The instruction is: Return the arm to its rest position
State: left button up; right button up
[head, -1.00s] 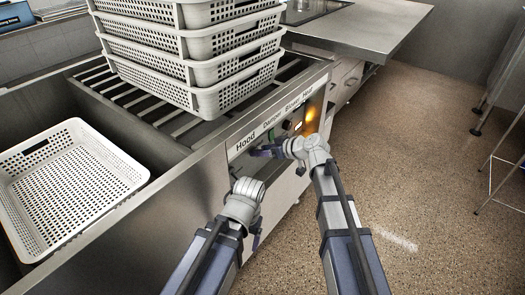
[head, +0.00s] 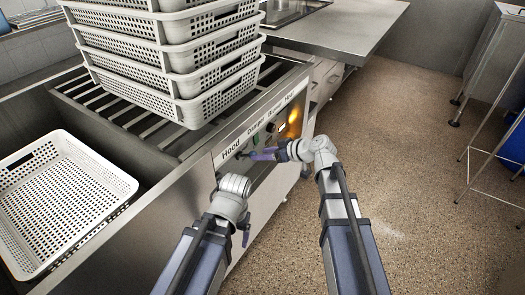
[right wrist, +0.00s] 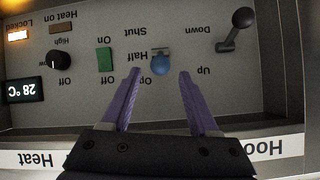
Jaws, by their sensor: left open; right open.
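My right gripper (head: 262,154) is at the control panel (head: 258,135) on the front of the steel unit. In the right wrist view, which is upside down, its purple fingers (right wrist: 160,72) are open and empty. A blue knob (right wrist: 161,62) marked Half and Shut appears between and just beyond the fingertips; I cannot tell if they touch it. A black lever (right wrist: 236,30) marked Up and Down is on the right. My left gripper (head: 245,234) is low beside the unit's front, open, mostly hidden behind its wrist, with nothing seen in it.
Stacked white perforated baskets (head: 172,60) stand on the slatted rack. Another basket (head: 60,200) sits at left. The panel has a green switch (right wrist: 105,60), a black dial (right wrist: 59,60) and a 28 °C display (right wrist: 24,90). Open floor (head: 420,190) lies right.

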jog(key=s+d+f+m+g+h, duration=0.35)
jog(key=s+d+f+h, duration=0.2)
jog(key=s, duration=0.35)
jog(key=s+d+f+m+g+h, duration=0.3)
jog(key=s+d+f+m+h, duration=0.15)
jog(key=s+d, duration=0.35)
jog(key=s+a+n, duration=0.3)
jog(key=s+a, duration=0.4)
jog(key=a, duration=0.4)
notch_tip(320, 180, up, 28)
jog(key=a+p, duration=0.1)
jog(key=p, duration=2.8)
jog(key=shift+r+g+h, duration=0.2)
jog(key=shift+g+h, duration=0.15)
jog(key=shift+h, duration=0.05)
jog(key=shift+w, duration=0.1)
